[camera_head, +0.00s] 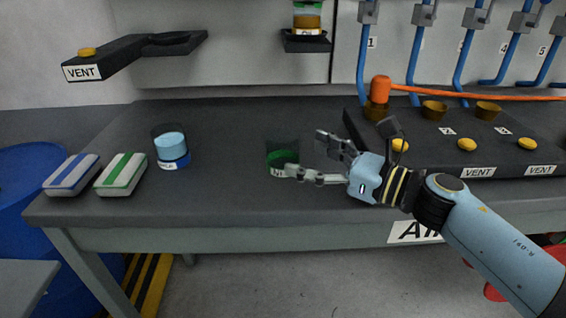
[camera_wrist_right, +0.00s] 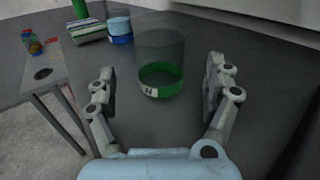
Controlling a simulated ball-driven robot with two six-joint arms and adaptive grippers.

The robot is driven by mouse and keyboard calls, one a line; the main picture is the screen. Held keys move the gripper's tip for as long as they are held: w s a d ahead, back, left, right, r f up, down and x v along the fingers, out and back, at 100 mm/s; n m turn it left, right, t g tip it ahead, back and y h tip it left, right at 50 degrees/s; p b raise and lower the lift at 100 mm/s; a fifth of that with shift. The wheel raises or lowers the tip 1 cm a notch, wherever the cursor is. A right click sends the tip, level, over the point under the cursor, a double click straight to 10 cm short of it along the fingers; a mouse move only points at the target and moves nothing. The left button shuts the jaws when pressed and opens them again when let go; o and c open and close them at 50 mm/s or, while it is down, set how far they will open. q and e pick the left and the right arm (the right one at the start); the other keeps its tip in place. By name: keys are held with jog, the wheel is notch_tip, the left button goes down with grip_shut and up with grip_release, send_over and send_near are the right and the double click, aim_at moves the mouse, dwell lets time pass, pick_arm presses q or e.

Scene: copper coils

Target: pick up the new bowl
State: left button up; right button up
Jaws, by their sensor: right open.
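My right gripper (camera_head: 308,154) is open and empty, reaching left over the dark table with its fingers spread. Just past its fingertips stands an upright clear jar with a green band at its base (camera_head: 283,157). In the right wrist view this jar (camera_wrist_right: 160,80) stands ahead, centred between the two open fingers (camera_wrist_right: 161,92); I cannot tell whether they touch it. Several small brown bowls stand on the black rack at the right: one in the middle (camera_head: 434,110), one farther right (camera_head: 487,110). Nothing visible marks which bowl is new. My left gripper is not in view.
A blue-banded jar (camera_head: 171,146) and two striped pads, blue (camera_head: 71,174) and green (camera_head: 121,174), are on the left of the table. The black rack (camera_head: 462,150) with yellow buttons fills the right. The table (camera_head: 215,195) is clear between the jars.

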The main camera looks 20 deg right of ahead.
aim_at(282, 145)
jog(key=x, duration=0.6)
jog(key=shift+w+p, duration=0.1)
jog(key=shift+p, duration=0.2)
jog(key=c, duration=1.3)
jog(key=shift+r, duration=0.1)
